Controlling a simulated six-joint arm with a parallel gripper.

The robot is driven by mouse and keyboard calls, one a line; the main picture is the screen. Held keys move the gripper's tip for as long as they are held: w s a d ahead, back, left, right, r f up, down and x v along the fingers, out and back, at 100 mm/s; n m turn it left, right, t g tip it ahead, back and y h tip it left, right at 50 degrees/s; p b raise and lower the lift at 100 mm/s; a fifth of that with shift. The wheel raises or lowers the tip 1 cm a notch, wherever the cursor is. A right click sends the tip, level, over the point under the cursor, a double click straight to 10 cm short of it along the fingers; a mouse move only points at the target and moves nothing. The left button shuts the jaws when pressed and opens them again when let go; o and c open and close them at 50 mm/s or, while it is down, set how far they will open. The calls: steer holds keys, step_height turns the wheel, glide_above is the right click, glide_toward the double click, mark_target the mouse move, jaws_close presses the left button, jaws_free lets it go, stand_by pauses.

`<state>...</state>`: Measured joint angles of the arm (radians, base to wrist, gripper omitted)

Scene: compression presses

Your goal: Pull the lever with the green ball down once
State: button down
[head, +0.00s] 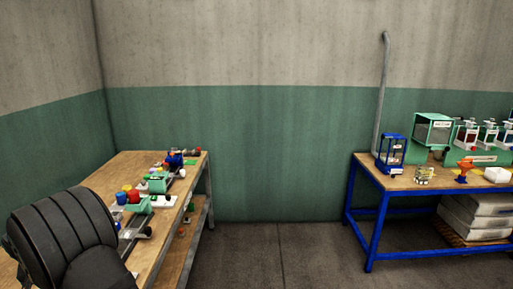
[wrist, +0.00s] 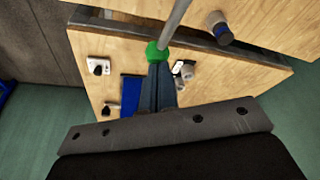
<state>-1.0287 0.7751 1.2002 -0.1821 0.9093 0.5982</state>
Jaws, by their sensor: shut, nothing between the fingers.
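The green ball (wrist: 156,52) sits on the end of a grey rod, the lever (wrist: 175,22), which runs up and right out of the wrist view. My gripper (wrist: 159,70) is shut and empty. Its dark fingertips are right beside the ball in the picture; I cannot tell whether they touch it. The fingers hide part of what lies behind them. In the head view I cannot make out this lever or my gripper's fingers for certain.
Small parts stand on a wooden bench (head: 187,160) at left in the head view. A dark knob (wrist: 220,28) and a white part (wrist: 183,69) are near the ball in the wrist view. A blue-framed table (head: 370,182) stands at right. Open floor (head: 290,240) lies between.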

steer(key=shift+f, duration=0.25)
steer(key=shift+r, duration=0.1)
step_height(320, 180, up, 12)
steer(key=shift+r, duration=0.25)
stand_by(1.3)
steer(key=shift+f, duration=3.55)
